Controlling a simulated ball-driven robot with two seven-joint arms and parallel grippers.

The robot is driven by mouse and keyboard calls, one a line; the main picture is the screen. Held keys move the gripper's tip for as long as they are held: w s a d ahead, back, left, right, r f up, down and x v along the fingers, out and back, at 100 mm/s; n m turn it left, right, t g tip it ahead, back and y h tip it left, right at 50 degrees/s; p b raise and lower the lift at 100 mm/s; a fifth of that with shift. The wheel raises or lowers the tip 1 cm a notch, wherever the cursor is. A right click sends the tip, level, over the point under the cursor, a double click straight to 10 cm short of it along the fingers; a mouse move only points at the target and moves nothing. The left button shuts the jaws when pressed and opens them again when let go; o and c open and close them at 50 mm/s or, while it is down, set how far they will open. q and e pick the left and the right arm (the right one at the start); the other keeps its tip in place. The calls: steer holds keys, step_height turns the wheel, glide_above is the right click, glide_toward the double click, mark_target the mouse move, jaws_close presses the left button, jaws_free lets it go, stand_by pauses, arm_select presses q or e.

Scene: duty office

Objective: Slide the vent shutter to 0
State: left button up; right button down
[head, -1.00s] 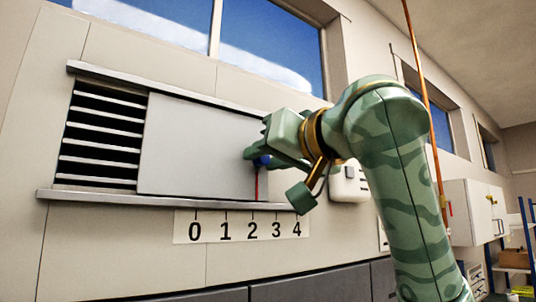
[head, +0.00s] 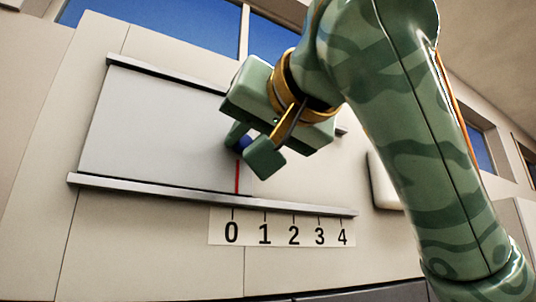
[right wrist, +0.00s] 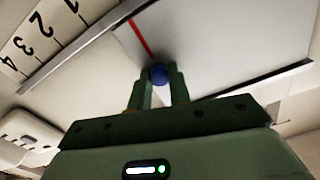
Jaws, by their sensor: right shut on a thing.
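The vent shutter (head: 160,130) is a flat grey panel between two metal rails, and no vent slats show. My right gripper (head: 250,150) is shut on the shutter's blue knob (head: 244,142). In the right wrist view the knob (right wrist: 158,74) sits between the two fingers. The red pointer line (head: 238,178) on the shutter stands at the 0 mark, as near as I can tell. The number strip (head: 275,239) below the lower rail reads 0 to 4. My left gripper is not in view.
The upper rail (head: 165,75) and lower rail (head: 140,186) bound the shutter. A white wall box (head: 383,182) is to the right, partly behind my right arm. The wall left of the shutter is clear.

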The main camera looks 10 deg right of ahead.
steer(key=c, duration=1.3)
jaws_free()
steer(key=shift+s+a, duration=0.1)
steer(key=shift+s, duration=0.05)
steer(key=shift+s+a, duration=0.1)
